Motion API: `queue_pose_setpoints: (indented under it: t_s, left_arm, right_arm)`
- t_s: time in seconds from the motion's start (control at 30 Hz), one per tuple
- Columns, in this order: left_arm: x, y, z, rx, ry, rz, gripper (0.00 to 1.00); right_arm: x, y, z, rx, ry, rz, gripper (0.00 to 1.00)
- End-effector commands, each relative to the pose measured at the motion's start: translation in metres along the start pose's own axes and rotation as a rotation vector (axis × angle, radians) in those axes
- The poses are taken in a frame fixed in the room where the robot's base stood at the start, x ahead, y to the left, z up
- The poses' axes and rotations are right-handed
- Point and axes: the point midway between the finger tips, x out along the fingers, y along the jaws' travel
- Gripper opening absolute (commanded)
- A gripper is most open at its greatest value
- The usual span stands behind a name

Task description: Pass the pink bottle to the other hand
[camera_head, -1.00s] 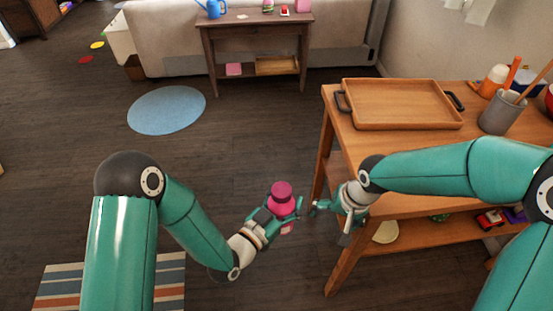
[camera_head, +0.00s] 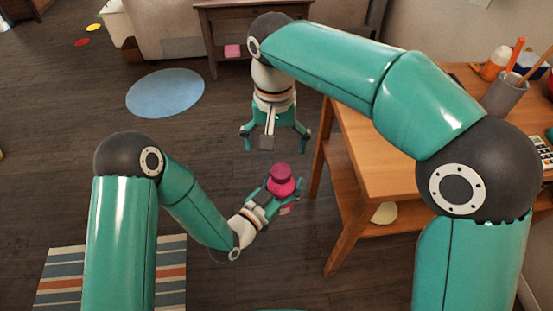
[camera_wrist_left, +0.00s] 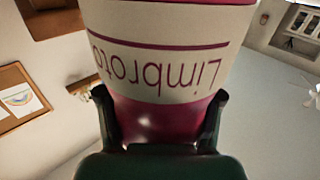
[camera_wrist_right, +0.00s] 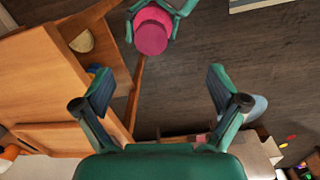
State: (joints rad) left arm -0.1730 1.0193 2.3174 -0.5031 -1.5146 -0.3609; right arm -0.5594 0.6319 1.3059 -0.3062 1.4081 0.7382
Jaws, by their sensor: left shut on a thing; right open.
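The pink bottle (camera_head: 281,181) is upright in my left gripper (camera_head: 284,197), seen from above in the head view. My right gripper (camera_head: 275,140) is open and empty, fingers pointing down, above and beyond the bottle in the head view.
A wooden table (camera_head: 375,160) with a lower shelf stands just right of the grippers. A grey cup (camera_head: 503,96) with utensils is on it. A blue round rug (camera_head: 165,93) lies on the floor at left. A small dark table (camera_head: 225,25) stands at the back.

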Motion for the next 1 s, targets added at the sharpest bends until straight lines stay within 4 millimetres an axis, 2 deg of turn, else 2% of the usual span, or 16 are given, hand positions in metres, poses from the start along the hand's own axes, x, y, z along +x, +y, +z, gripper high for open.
queue_pose_setpoints:
  t_s: [0.6, 0.8, 1.0]
  left_arm:
    - [0.0, 0.0, 0.0, 0.0, 0.001, 0.0, 0.22]
    - [0.0, 0.0, 0.0, 0.0, 0.001, 0.0, 0.22]
    - [0.0, 0.0, 0.0, 0.0, 0.001, 0.0, 0.22]
  right_arm:
    - [0.098, 0.001, 0.0, 0.001, -0.003, 0.002, 0.97]
    - [0.111, 0.001, 0.001, 0.001, -0.002, 0.0, 0.97]
    - [0.113, 0.001, 0.0, 0.001, -0.001, -0.001, 0.97]
